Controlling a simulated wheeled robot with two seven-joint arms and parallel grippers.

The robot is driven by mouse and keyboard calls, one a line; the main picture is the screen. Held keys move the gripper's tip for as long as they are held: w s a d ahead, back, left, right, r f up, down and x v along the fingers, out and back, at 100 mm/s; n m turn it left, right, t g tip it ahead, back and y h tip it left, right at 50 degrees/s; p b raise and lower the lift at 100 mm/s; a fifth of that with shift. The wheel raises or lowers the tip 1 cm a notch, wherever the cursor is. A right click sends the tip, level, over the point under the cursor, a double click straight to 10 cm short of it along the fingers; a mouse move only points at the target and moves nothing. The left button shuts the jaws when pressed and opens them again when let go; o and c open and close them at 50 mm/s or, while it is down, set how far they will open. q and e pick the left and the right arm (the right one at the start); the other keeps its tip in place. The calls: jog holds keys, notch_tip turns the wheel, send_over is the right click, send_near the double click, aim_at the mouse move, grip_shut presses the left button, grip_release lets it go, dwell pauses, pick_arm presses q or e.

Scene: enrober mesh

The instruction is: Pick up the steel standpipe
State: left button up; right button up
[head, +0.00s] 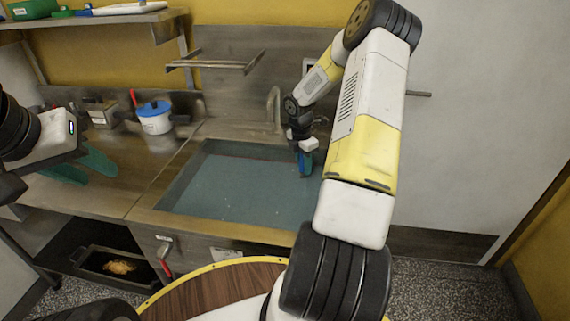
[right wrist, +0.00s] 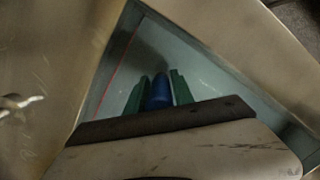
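My right gripper (head: 305,160) reaches down over the right part of the sink (head: 147,216). In the right wrist view its two green fingers (right wrist: 160,88) lie close along both sides of an upright blue piece (right wrist: 159,93) and look shut on it. The blue piece also shows small in the head view (head: 306,167). No bare steel pipe is visible; I cannot tell whether the blue piece is the top of the steel standpipe, and anything below it is hidden. My left gripper (head: 84,167) is open and empty above the counter at the left, its green fingers apart.
Blue-grey liquid fills the sink, with a tap (head: 273,108) behind it. A white pot with a blue lid (head: 154,117) and a metal container (head: 102,114) stand on the left counter. A wall rack (head: 215,65) and a shelf (head: 95,20) hang above.

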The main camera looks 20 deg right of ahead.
grip_shut()
dwell(1.1)
